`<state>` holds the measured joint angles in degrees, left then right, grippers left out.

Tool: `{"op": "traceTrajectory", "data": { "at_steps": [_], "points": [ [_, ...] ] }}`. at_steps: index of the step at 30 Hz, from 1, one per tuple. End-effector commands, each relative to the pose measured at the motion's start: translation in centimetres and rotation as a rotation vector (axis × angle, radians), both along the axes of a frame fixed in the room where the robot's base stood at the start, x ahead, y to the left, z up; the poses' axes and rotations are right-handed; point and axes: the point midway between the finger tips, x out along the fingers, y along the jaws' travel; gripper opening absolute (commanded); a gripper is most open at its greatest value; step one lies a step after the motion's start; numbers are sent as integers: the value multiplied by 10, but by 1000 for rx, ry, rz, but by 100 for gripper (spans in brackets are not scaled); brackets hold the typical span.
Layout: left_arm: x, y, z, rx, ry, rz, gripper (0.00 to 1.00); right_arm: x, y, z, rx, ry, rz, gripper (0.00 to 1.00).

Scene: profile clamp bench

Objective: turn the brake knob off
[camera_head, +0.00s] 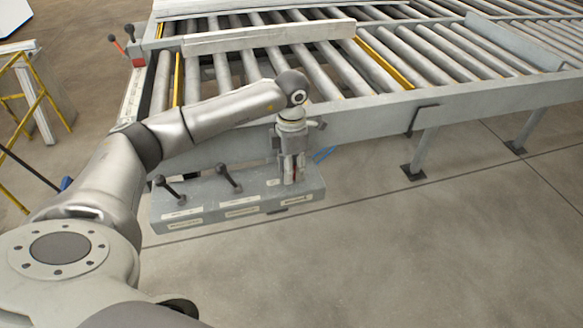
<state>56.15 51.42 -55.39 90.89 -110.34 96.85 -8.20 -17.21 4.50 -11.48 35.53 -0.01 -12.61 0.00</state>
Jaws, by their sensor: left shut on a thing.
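A grey control box (240,205) is fixed at the near side of the roller bench. My left gripper (293,180) points down at the right end of the box. It is shut on a knob there, and its fingers hide nearly all of the knob. Only a little red shows between the fingers. The labels on the box are too small to read, and I cannot tell which way the knob is turned. My right gripper is not in view.
Two black-knobbed levers, a left one (168,187) and a middle one (229,176), stick up from the box left of my gripper. Behind is the roller bench (480,99) with a grey profile (262,37) across it. The floor at the right front is clear.

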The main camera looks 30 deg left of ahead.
Motion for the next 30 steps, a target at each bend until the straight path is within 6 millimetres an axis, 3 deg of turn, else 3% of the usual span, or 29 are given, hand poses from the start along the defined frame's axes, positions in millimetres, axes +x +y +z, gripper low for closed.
{"op": "traceTrajectory", "data": {
  "at_steps": [13,14,18,30],
  "points": [
    [1,1,2,0,-5,13,10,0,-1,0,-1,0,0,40],
    [1,1,2,0,-5,13,36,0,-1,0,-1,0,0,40],
    [1,1,1,0,-4,11,54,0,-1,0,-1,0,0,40],
    [1,0,5,0,-3,9,57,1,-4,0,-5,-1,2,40]
  ]
}}
